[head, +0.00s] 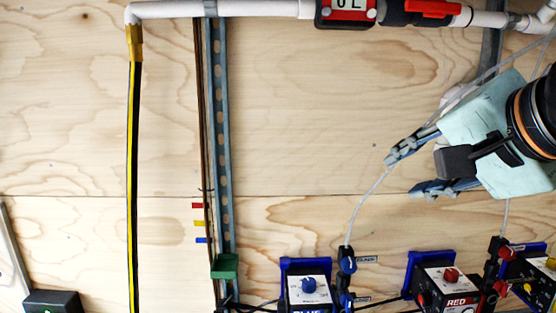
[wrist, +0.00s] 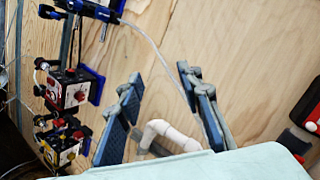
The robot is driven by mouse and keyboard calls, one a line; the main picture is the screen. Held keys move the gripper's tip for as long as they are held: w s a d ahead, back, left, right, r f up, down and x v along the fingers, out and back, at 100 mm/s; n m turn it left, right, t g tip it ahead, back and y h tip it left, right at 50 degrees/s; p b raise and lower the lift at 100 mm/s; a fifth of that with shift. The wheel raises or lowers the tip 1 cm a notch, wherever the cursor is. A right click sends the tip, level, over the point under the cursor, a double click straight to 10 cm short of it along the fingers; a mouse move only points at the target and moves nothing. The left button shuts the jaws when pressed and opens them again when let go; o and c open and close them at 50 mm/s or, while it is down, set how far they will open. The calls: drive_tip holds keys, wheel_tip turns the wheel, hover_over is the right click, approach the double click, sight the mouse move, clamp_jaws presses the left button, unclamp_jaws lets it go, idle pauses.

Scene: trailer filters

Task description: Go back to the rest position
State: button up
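My gripper (head: 405,170) is at the right of the head view, in front of the plywood wall and pointing left. Its two blue-grey fingers are apart, with nothing between them. In the wrist view my gripper (wrist: 160,100) also shows spread fingers, with plywood, a thin clear tube and a white pipe elbow (wrist: 168,134) seen behind the gap. A pale green cover (head: 485,125) wraps the gripper's body.
A white pipe (head: 240,9) with a red meter (head: 347,10) runs along the top. The BLUE box (head: 308,291) and RED box (head: 449,284) sit low on the wall. A yellow-black hose (head: 132,180) hangs left. The middle plywood is clear.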

drive_tip(key=s+a+f+n+g, duration=0.1)
drive_tip(key=s+f+n+g, duration=0.1)
drive_tip(key=f, duration=0.7)
drive_tip(key=s+a+f+n+g+h, duration=0.1)
drive_tip(key=f+n, duration=0.3)
drive_tip(key=f, duration=0.5)
drive_tip(key=s+a+f+n+g, duration=0.3)
drive_tip(key=s+f, duration=0.1)
drive_tip(key=f, duration=0.5)
drive_tip(key=shift+a+f+n+h, duration=0.15)
drive_tip(key=shift+n+h, duration=0.25)
drive_tip(key=shift+c, duration=0.6)
drive_tip(key=shift+a, duration=0.15)
